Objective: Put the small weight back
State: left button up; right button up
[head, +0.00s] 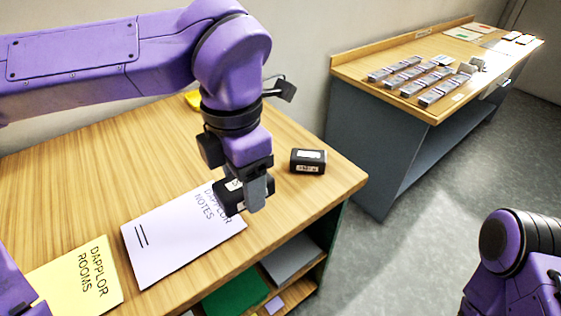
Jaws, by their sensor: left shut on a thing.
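My left gripper (246,194) is shut on a black block-shaped weight (229,199) with a white label. It holds the weight over the right part of the white sheet titled "DAPPLOR NOTES" (175,242). I cannot tell whether the weight touches the sheet. A grey finger hides part of the weight. A second black weight (308,168) with a white label sits on bare wood to the right of my left gripper, apart from it. I cannot tell from their looks which weight is the smaller. My right arm shows at the lower right, with its gripper out of view.
A yellow sheet "DAPPLOR ROOMS" (78,279) lies at the table's front left. A yellow thing (193,99) is partly hidden behind my left arm. Shelves with a green item (237,292) are below the wooden tabletop (150,145). Another table (352,70) holds rows of grey blocks.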

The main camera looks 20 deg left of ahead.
pick_arm(q)
jog(key=shift+w+f+p, duration=0.15)
jog(key=shift+w+p, duration=0.1)
jog(key=shift+w, duration=0.25)
jog(key=shift+w+f+p, duration=0.15)
jog(key=shift+w+p, duration=0.05)
jog(key=shift+w, duration=0.3)
jog(key=w+f, duration=0.3)
jog(key=w+f+p, duration=0.1)
jog(key=w+f, duration=0.2)
jog(key=w, duration=0.1)
jog(key=w+f+p, duration=0.1)
jog(key=w+f, duration=0.1)
jog(key=w, duration=0.1)
jog(key=shift+w+a+f, duration=0.2)
jog(key=shift+a+f, duration=0.2)
jog(key=shift+s+f, duration=0.25)
jog(key=shift+f, duration=0.3)
jog(key=shift+s+f, duration=0.25)
jog(key=shift+f, duration=0.55)
jog(key=shift+w+f, duration=0.2)
jog(key=shift+w, duration=0.05)
jog(key=shift+f, duration=0.1)
pick_arm(e)
jog(key=s+r, duration=0.2)
jog(key=r, duration=0.1)
jog(key=shift+r, duration=0.1)
